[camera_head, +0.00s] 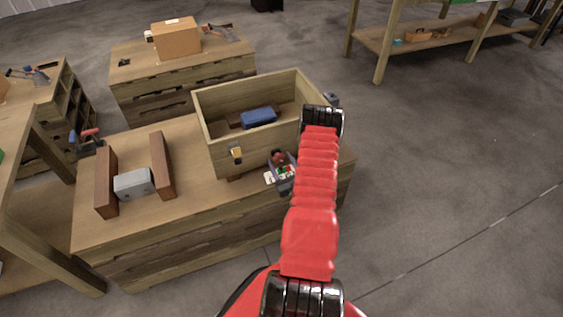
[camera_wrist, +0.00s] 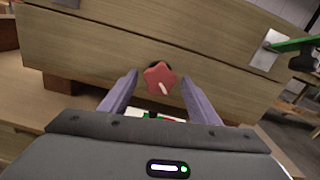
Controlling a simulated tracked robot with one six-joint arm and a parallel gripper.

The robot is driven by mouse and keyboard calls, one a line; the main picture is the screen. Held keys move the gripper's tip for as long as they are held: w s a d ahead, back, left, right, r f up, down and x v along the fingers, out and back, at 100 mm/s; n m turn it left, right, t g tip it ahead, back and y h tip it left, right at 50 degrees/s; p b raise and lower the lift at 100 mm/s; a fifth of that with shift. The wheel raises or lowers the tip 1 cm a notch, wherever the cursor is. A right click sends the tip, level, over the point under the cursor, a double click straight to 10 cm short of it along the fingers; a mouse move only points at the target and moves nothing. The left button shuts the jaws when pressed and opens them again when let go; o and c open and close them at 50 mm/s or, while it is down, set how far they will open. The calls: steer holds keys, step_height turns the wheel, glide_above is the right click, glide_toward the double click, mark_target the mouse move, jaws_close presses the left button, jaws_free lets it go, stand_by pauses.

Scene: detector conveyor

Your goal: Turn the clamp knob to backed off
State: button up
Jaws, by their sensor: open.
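The clamp knob (camera_wrist: 158,76) is a red, star-shaped knob on a dark stem, with a short white mark pointing down and slightly right in the wrist view. It also shows small in the head view (camera_head: 278,157), in front of the wooden box. My gripper (camera_wrist: 160,77) is open, with one finger on each side of the knob. Gaps show between the fingers and the knob, and I cannot tell any contact. A label with white, red and green patches (camera_wrist: 158,115) lies below the knob, partly hidden by my gripper body.
An open wooden box (camera_head: 221,158) holding a blue item (camera_head: 258,118) stands close behind the knob on the workbench (camera_head: 190,205). A grey block (camera_head: 133,184) sits between two brown boards at left. A green bar (camera_wrist: 295,44) shows at right. Floor right of the bench is clear.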

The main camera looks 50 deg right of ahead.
steer(key=shift+c, duration=0.7)
steer(key=c, duration=0.9)
steer(key=shift+d, duration=0.15)
steer(key=shift+n, duration=0.3)
